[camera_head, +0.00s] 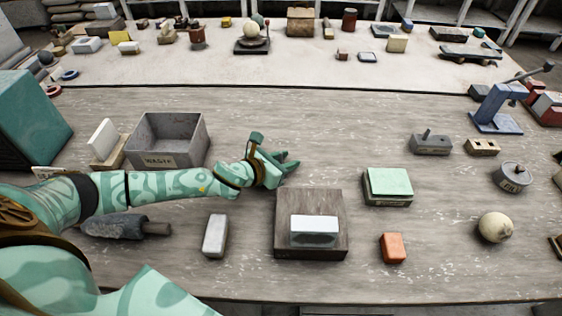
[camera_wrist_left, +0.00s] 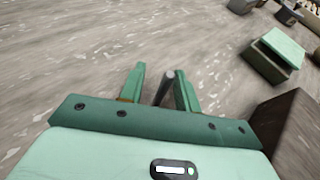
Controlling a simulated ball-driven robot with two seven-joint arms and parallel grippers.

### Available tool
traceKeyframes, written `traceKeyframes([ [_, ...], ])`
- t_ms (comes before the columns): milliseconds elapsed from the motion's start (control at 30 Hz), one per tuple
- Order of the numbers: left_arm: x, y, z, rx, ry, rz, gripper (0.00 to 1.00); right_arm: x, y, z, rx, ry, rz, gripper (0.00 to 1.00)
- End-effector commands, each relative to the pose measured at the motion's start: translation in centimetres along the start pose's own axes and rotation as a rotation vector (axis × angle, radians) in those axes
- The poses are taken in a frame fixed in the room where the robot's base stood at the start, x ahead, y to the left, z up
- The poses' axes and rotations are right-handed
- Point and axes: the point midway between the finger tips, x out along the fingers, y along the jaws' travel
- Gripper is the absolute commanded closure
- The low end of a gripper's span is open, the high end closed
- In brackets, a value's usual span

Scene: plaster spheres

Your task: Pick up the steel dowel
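The steel dowel (camera_wrist_left: 164,88) is a thin grey rod, seen in the left wrist view between the two green fingers of my left gripper (camera_wrist_left: 159,76). It lies nearer the right finger, with a clear gap to the left finger. I cannot tell whether it touches the right finger or rests on the bench. In the head view my left gripper (camera_head: 286,163) is open over the bench, behind the dark wooden block. I cannot make out the dowel there. My right gripper is in neither view.
The dark block (camera_head: 283,244) bears a white-topped piece (camera_head: 314,231). A green-topped block (camera_head: 388,186) stands to its right. A grey open box (camera_head: 180,158) stands left of the gripper. A light grey block (camera_head: 215,236) lies in front. The bench behind the gripper is clear.

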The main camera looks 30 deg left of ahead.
Motion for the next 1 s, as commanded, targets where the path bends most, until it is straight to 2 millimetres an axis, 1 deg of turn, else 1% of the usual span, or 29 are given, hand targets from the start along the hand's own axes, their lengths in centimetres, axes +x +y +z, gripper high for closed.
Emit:
traceKeyframes([
  [33, 0.0, 0.0, 0.0, 0.0, 0.0, 0.0, 0.81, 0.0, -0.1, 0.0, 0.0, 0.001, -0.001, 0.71],
  [67, 0.0, 0.0, 0.0, 0.0, 0.0, 0.0, 0.89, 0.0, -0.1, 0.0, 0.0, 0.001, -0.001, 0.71],
  [100, 0.0, 0.0, 0.0, 0.0, 0.0, 0.0, 1.0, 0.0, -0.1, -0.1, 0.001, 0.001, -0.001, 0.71],
  [433, -0.1, 0.0, 0.0, 0.001, 0.0, 0.001, 1.0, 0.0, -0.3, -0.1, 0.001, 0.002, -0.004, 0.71],
  [567, -0.3, 0.1, 0.7, 0.002, -0.002, 0.001, 1.0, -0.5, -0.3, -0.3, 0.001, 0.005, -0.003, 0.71],
  [667, -0.8, 0.1, 1.9, 0.004, -0.003, 0.001, 1.0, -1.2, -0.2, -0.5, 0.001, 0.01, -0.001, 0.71],
  [767, -1.6, 0.0, 3.9, 0.004, -0.006, 0.0, 1.0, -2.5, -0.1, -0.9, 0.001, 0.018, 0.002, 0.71],
  [800, -1.9, -0.9, 4.6, 0.003, -0.007, -0.003, 1.0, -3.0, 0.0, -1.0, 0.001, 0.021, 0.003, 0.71],
  [867, -2.3, -1.9, 5.7, 0.002, -0.007, -0.004, 1.0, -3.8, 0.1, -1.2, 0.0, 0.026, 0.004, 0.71],
  [967, -3.3, -4.0, 8.1, 0.002, -0.007, -0.003, 1.0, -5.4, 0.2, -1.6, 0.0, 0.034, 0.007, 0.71],
  [1000, -3.7, -4.9, 9.1, 0.002, -0.008, -0.004, 1.0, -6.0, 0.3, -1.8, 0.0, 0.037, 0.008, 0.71],
])
